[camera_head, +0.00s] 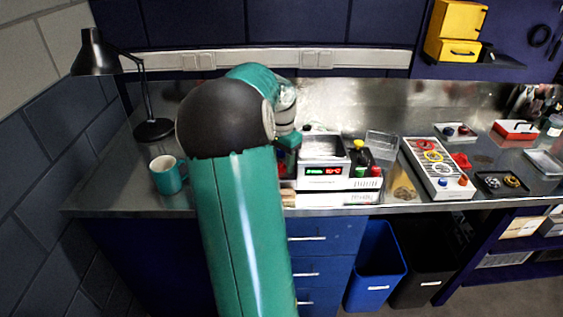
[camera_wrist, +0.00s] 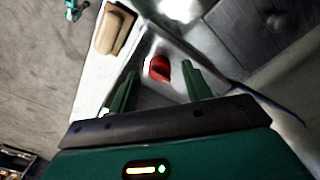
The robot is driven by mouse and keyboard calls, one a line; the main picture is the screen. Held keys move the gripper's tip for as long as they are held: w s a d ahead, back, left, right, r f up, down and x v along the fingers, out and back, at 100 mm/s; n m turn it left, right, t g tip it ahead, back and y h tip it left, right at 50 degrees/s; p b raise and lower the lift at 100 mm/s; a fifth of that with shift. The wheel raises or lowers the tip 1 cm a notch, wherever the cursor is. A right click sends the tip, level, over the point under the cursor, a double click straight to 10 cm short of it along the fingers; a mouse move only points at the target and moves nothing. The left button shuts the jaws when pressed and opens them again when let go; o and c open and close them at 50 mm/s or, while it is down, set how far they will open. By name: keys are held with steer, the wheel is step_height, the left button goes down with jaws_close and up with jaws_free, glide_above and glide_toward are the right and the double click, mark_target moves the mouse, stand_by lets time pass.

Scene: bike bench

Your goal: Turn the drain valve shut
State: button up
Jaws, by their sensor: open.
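A red knob (camera_wrist: 159,68), which looks like the drain valve, shows in the wrist view between my fingertips, against a pale metal surface. My gripper (camera_wrist: 158,72) is open, with one green finger on each side of the knob. I cannot tell whether either finger touches it. In the head view the white cleaner unit (camera_head: 338,184) with a lit display stands on the bench. My arm covers its left side there, and my fingers are hidden.
A tan block (camera_wrist: 115,30) lies beside the knob in the wrist view. On the bench (camera_head: 130,190), a teal mug (camera_head: 167,174) and a black lamp (camera_head: 152,128) stand left of my arm. A grey tray (camera_head: 437,168) with rings and knobs lies to the right.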

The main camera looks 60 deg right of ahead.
mark_target(282, 163)
step_height(282, 163, up, 13)
stand_by(0.3)
stand_by(0.5)
